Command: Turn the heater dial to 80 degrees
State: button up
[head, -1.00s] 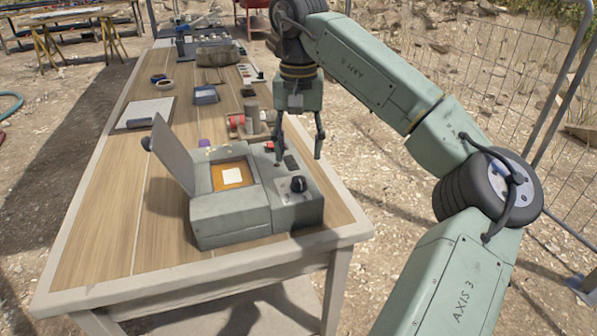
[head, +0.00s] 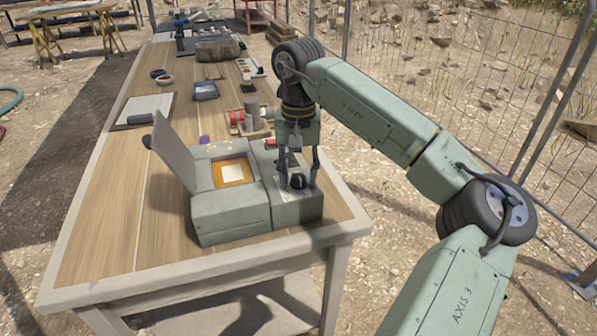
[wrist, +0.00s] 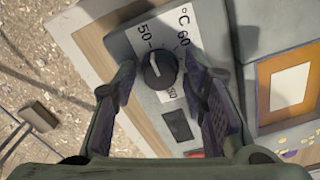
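The heater dial (wrist: 160,70) is a round black knob with a pale mark on a white scale, where 50, 60, °C and a partly hidden number that looks like 80 show. I cannot read its exact setting. In the head view the dial (head: 297,181) sits on the right part of the grey heater box (head: 230,213). My gripper (head: 297,183) is above this panel, pointing down. In the wrist view my gripper (wrist: 160,75) is open, with one finger on each side of the dial and visible gaps between. Contact is not visible.
The box's lid (head: 173,152) stands open on the left, beside an orange recess with a white square (head: 232,173). A dark rectangular window (wrist: 178,125) lies near the dial. Red and grey cylinders (head: 250,116) stand behind the box. The wooden table (head: 120,220) is clear at left.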

jog(key=c, duration=0.8)
jog(key=shift+c, duration=0.2)
